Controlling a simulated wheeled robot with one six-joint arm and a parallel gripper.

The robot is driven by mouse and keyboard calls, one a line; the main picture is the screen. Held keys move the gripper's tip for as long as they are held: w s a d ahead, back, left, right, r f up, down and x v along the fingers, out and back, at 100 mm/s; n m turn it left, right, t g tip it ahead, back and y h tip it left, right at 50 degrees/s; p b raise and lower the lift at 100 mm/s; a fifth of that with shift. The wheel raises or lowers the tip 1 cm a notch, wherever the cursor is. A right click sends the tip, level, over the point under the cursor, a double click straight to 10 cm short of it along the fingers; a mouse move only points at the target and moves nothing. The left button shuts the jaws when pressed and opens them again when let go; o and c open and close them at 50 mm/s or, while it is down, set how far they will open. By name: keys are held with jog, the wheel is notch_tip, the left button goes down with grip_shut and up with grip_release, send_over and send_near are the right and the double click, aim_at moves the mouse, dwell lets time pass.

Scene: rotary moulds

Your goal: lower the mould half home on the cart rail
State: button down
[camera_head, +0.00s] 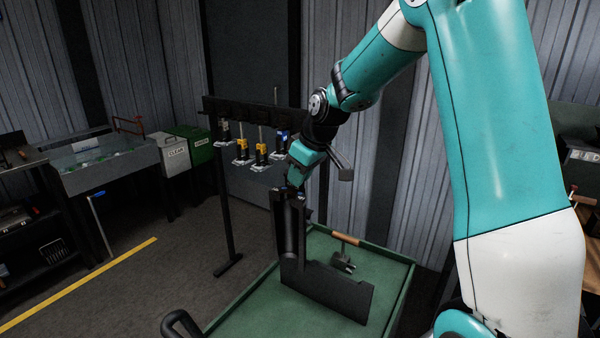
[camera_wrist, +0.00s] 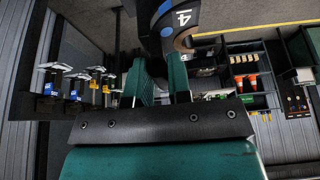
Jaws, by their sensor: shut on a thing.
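My gripper (camera_head: 297,178) points down over the cart (camera_head: 240,310) and is shut on the top of the black mould half (camera_head: 290,225). The mould half stands roughly upright, with small blue marks near its top. A low dark plate (camera_head: 335,292), perhaps the cart rail, runs right from the mould half's foot. I cannot tell whether the mould half is seated there; the contact is hidden.
A mallet (camera_head: 345,240) with a wooden handle lies behind the plate on the green cart top. The cart's black handle (camera_head: 182,322) is at the front left. A rack (camera_head: 255,108) with several hanging clamps stands behind. Bins (camera_head: 195,142) and a sink-like table (camera_head: 105,165) are left.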

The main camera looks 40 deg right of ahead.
aim_at(300, 222)
jog(key=shift+f+b, duration=1.2)
jog(key=shift+f, duration=0.35)
jog(key=shift+w+d+f+b, duration=0.1)
jog(key=shift+f+b, duration=0.4)
jog(key=shift+f, duration=0.3)
jog(key=shift+f+b, duration=2.3)
jog(key=shift+f, duration=0.8)
jog(key=shift+f+b, duration=1.1)
jog(key=shift+f, duration=0.5)
